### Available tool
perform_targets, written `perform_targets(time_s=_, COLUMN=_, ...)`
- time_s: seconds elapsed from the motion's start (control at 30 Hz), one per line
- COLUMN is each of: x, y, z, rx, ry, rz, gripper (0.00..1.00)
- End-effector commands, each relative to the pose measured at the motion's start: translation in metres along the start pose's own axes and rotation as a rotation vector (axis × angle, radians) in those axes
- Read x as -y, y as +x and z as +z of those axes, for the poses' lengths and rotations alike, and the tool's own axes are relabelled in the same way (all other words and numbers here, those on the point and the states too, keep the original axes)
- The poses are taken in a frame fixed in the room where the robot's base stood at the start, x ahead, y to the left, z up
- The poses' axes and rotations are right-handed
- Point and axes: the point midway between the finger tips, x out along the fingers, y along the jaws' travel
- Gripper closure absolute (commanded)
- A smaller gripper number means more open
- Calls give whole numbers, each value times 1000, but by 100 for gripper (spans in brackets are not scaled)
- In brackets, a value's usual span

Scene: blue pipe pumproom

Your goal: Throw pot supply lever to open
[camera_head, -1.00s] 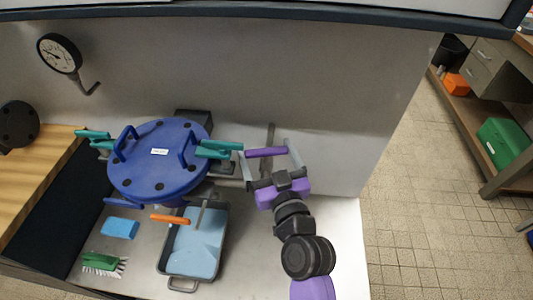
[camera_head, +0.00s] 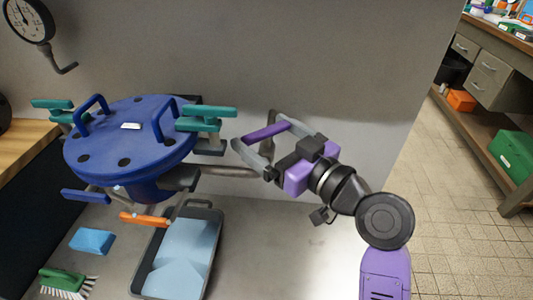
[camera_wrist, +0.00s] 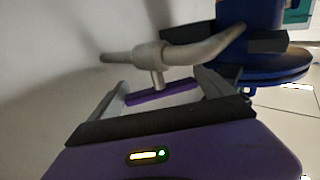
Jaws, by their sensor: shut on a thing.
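A purple lever handle (camera_head: 265,131) is on a grey pipe beside the blue lidded pot (camera_head: 130,138). My gripper (camera_head: 260,134) has one finger at each end of this bar and is shut on it lengthwise. In the wrist view the purple lever handle (camera_wrist: 160,92) spans between the fingers, below a grey pipe fitting (camera_wrist: 165,52) whose stem meets it. An orange lever (camera_head: 145,219) and a blue lever (camera_head: 87,196) sit below the pot's lid. I see no label telling which lever is the pot supply.
Teal clamps (camera_head: 205,118) stick out from the pot's rim close to my gripper. A grey tray (camera_head: 178,255), a blue sponge (camera_head: 92,241) and a green brush (camera_head: 66,281) lie on the bench. A gauge (camera_head: 28,20) hangs on the wall.

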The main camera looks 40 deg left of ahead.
Motion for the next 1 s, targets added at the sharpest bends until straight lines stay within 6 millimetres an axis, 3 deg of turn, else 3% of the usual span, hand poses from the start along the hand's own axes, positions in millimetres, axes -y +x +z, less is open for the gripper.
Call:
perform_targets(time_s=0.13, x=-2, y=0, z=8, rx=0, ry=-2, rz=-88, gripper=48)
perform_targets(time_s=1.0, x=0, y=1, z=1, rx=0, ry=5, rz=-742, gripper=48)
